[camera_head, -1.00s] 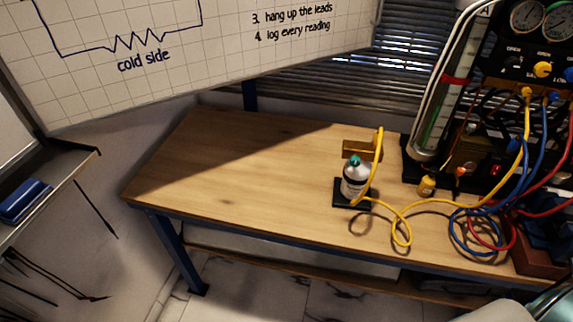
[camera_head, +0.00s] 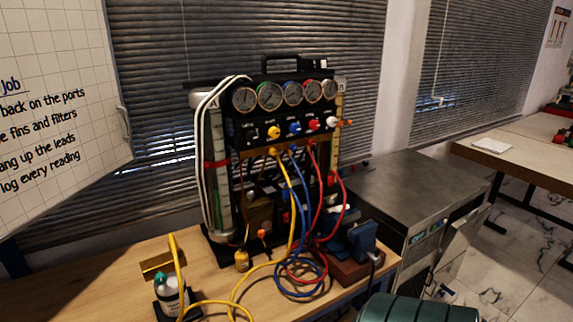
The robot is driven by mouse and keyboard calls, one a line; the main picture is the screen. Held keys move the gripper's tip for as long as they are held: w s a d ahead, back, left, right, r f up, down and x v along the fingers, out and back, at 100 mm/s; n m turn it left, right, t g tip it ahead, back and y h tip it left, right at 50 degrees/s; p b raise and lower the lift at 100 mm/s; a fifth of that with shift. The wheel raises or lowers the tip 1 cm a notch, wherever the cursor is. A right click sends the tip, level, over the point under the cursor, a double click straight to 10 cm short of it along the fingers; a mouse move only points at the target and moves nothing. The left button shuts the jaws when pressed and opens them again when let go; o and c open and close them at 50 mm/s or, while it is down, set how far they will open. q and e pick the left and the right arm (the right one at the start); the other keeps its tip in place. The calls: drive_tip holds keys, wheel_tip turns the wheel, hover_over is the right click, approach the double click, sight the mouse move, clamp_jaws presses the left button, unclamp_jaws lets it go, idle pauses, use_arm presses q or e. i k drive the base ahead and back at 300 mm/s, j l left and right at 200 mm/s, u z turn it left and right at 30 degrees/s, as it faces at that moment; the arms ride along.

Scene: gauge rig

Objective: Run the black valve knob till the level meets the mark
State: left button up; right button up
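The gauge rig (camera_head: 270,155) stands on the wooden bench, with a row of several round gauges above a row of valve knobs. The black valve knob seems to be the dark one at the left end of the row (camera_head: 252,134), hard to make out against the dark panel. To its right are yellow (camera_head: 273,132), blue (camera_head: 294,128), red (camera_head: 313,124) and white (camera_head: 332,121) knobs. A clear upright tube (camera_head: 222,190) with a greenish part is on the rig's left side. The liquid level and mark are too small to tell. Neither of my grippers is in view.
Yellow (camera_head: 291,190), blue (camera_head: 284,291) and red (camera_head: 341,215) hoses hang from the rig and coil on the bench (camera_head: 95,295). A white bottle with a green cap (camera_head: 168,296) stands at the front left. A grey metal cabinet (camera_head: 405,185) is to the right.

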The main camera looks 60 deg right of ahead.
sight(251, 137)
drive_tip(key=z, duration=1.8)
